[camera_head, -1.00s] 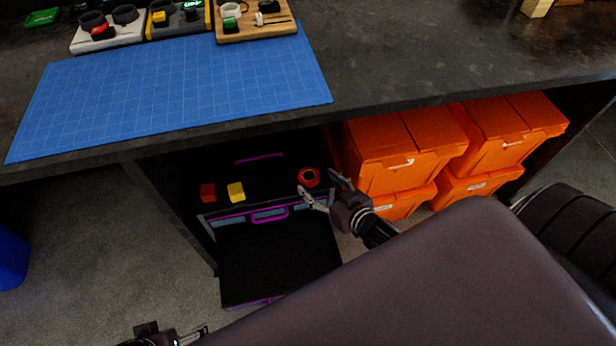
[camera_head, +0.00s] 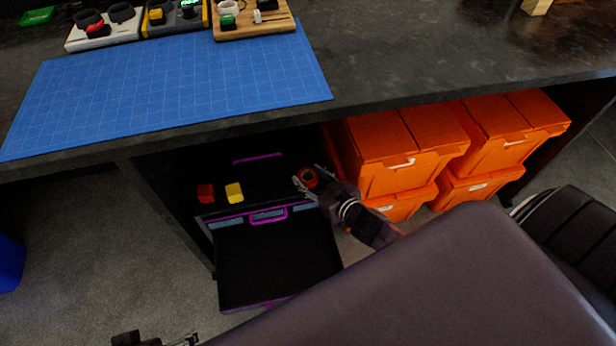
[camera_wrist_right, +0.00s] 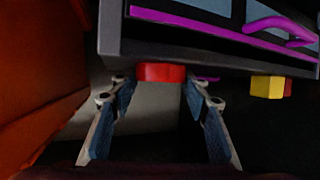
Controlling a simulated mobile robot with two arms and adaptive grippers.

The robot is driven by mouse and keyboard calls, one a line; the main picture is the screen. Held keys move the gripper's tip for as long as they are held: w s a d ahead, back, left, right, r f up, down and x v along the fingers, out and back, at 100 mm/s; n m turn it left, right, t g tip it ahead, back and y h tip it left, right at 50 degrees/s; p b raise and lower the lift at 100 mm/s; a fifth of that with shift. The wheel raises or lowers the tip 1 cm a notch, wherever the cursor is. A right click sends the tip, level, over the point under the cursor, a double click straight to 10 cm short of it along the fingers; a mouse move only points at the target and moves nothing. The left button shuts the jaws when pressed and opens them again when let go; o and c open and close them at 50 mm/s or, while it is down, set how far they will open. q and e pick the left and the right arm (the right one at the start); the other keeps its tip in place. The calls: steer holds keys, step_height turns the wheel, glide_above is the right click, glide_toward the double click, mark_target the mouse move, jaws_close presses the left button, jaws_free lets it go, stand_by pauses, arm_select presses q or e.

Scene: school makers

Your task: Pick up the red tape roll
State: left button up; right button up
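The red tape roll (camera_head: 308,177) lies on the black top of a purple-trimmed case under the bench, near its right end. In the right wrist view the red tape roll (camera_wrist_right: 160,72) shows between and just beyond the fingertips. My right gripper (camera_head: 312,178) is open, with one finger on each side of the roll. The wrist view shows both fingers (camera_wrist_right: 159,86) spread, with no clear contact on the roll. My left gripper (camera_head: 185,340) is only partly in view at the bottom edge, away from the case.
A red block (camera_head: 206,193) and a yellow block (camera_head: 234,192) sit on the case, left of the roll. A black open drawer (camera_head: 275,262) with purple trim juts out in front. Orange bins (camera_head: 385,155) stand close on the right. The dark bench top (camera_head: 420,65) overhangs the case.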

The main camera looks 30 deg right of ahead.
steer(key=c, duration=0.4)
steer(key=shift+r, duration=0.1)
